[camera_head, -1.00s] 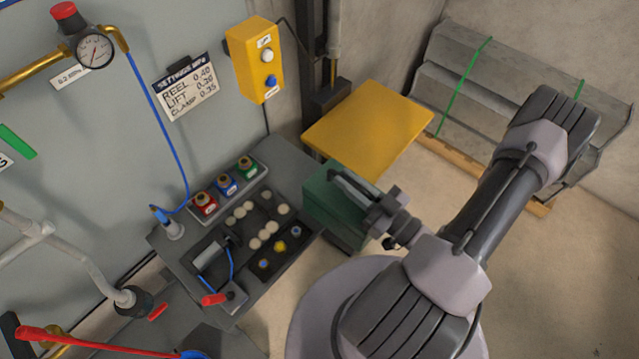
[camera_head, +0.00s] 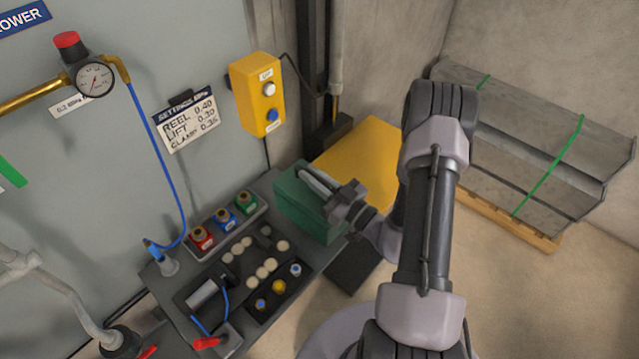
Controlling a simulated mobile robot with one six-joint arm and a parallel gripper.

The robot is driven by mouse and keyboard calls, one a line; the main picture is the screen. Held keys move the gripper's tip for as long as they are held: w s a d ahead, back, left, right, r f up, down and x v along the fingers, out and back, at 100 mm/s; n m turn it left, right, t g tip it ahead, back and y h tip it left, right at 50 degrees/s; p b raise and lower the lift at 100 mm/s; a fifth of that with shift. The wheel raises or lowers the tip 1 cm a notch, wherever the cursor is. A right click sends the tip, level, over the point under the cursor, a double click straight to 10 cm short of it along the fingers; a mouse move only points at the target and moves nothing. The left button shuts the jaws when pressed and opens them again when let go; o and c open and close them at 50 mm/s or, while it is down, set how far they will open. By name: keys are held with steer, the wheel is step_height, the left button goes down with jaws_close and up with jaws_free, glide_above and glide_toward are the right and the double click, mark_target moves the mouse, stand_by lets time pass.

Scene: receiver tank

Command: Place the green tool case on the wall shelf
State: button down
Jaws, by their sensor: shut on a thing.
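The green tool case (camera_head: 304,210) is in the middle of the head view, at the right end of the grey bench. It hides part of the bench's end and the near left corner of the yellow platform. My gripper (camera_head: 332,190) is shut on its handle (camera_head: 316,182) from the right. The case looks held up, but I cannot tell its height or whether it touches anything. I cannot make out a wall shelf in this view.
The grey bench (camera_head: 165,290) carries red, blue and green fittings (camera_head: 222,217) and trays of small parts. The yellow platform (camera_head: 350,160) looks empty where visible. A yellow button box (camera_head: 256,95) hangs on the wall. Strapped grey slabs (camera_head: 535,150) stand at right.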

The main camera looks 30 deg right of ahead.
steer(key=shift+w+f, duration=0.15)
steer(key=shift+w, duration=0.2)
step_height(320, 180, down, 3)
steer(key=shift+f+b, duration=0.15)
steer(key=shift+b, duration=1)
steer(key=c, duration=1.5)
jaws_free()
steer(key=shift+o, duration=0.2)
